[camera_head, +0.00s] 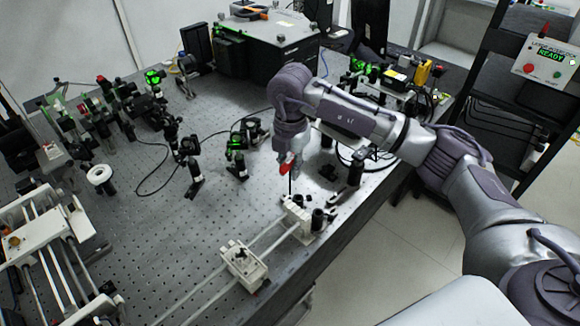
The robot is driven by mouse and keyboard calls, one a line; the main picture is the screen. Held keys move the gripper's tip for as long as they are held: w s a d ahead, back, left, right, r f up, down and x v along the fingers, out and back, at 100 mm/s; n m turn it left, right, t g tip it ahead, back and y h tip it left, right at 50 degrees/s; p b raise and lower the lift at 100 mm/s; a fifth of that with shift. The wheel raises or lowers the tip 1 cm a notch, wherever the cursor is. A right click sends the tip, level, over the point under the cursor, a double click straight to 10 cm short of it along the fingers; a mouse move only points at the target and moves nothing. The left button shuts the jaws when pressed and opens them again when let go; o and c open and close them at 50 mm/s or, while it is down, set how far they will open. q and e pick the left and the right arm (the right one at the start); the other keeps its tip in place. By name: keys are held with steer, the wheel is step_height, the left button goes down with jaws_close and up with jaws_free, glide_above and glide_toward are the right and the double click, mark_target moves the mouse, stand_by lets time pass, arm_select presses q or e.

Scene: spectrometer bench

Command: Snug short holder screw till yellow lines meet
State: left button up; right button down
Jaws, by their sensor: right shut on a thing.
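My right gripper (292,163) points down over the front right of the bench. It is shut on a red-handled driver (286,169). The driver's thin dark shaft hangs down, and its tip is near the top of a white holder block (297,212) on the rails. I cannot tell whether the tip touches anything. A black cylindrical part (318,218) stands beside that block. A second white carriage (243,263) sits further down the rails. The holder screw and the yellow lines are too small to make out. My left gripper is not in view.
The perforated optical bench (150,215) carries several black posts with optics at the left and centre. A white railed frame (30,235) stands at the left. A dark mount (350,185) stands close to the right of the gripper, near the bench's edge. A box reads READY (546,62).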

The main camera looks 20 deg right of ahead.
mark_target(290, 159)
steer(key=shift+r+p, duration=1.5)
steer(key=shift+r, duration=0.95)
